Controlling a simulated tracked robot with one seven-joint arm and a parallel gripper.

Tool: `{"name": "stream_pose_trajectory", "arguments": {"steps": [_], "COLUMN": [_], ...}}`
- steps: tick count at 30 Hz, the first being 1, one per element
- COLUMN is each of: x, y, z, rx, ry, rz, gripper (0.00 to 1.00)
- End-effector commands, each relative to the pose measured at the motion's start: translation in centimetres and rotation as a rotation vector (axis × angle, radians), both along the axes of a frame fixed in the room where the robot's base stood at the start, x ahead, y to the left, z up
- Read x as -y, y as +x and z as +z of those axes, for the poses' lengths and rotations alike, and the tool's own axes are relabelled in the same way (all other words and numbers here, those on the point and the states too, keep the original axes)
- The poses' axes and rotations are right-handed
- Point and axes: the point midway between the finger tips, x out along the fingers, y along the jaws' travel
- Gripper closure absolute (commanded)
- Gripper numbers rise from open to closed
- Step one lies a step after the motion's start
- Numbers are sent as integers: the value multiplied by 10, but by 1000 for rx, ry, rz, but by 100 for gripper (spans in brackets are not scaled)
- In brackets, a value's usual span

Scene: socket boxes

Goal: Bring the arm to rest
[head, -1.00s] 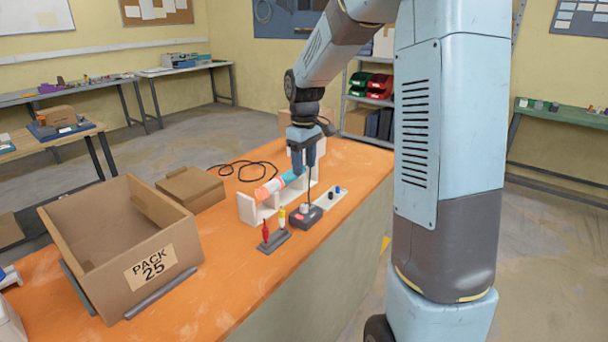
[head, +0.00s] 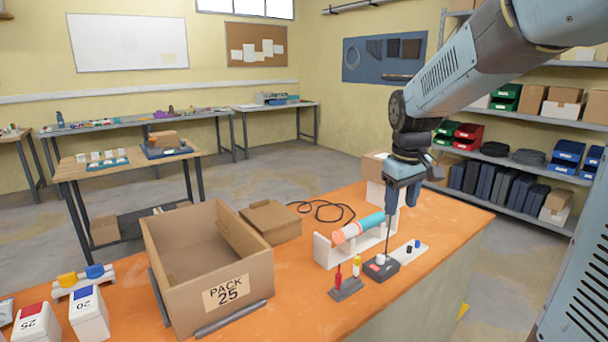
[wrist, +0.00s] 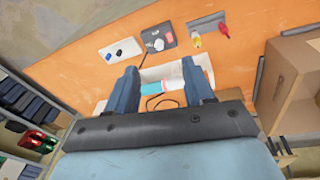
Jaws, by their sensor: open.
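My gripper (head: 402,203) hangs from my arm over the right part of the orange table (head: 300,290), above a white rack (head: 326,254) with a teal and orange tube (head: 357,228) on it. In the wrist view my gripper (wrist: 161,82) has its two blue fingers well apart. The tube (wrist: 158,88) shows between and beyond them, and nothing is held. How high the fingers are above the tube is hard to tell.
An open cardboard box (head: 207,290) marked PACK 25 stands left of the rack, with a closed carton (head: 270,222) behind it. A dark block with a thin upright rod (head: 379,267), a red and yellow driver stand (head: 346,288) and white socket boxes (head: 89,315) stand nearby.

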Motion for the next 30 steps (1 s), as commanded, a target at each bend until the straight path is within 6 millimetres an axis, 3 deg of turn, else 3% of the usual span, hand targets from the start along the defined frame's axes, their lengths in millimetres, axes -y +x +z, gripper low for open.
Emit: {"name": "stream_pose_trajectory", "arguments": {"steps": [10,21,30], "x": [2,6,8], "y": [-84,-165,-194], "z": [35,42,38], "rx": [148,287,336], "ry": [37,132,184], "rz": [-168,-332,-394], "gripper": [47,47,47]}}
